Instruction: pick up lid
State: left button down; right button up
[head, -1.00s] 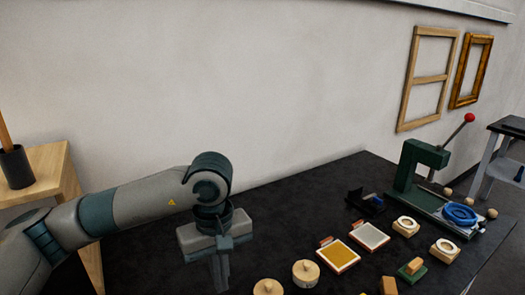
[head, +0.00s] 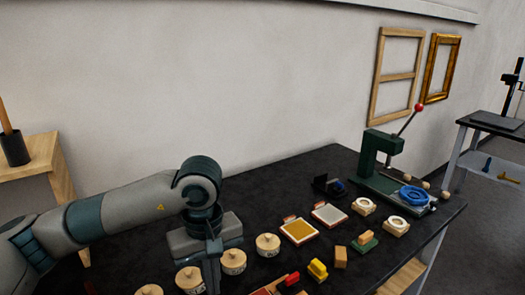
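Several round, pale wooden lidded pots with small knobs stand in a slanting row on the black table. One lid (head: 268,240) is right of my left gripper (head: 212,278), another lid (head: 233,256) is just beside its fingers, and a third lid (head: 188,274) is partly behind or beside them on the left. A fourth lid (head: 148,291) is cut by the bottom edge. My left gripper points down, its fingers seen nearly edge-on, so their gap is hidden. I cannot tell whether they touch a lid. My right gripper is out of view.
The black table's (head: 270,195) back is clear.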

aim_at(189, 278)
jog(key=k+l, duration=0.85)
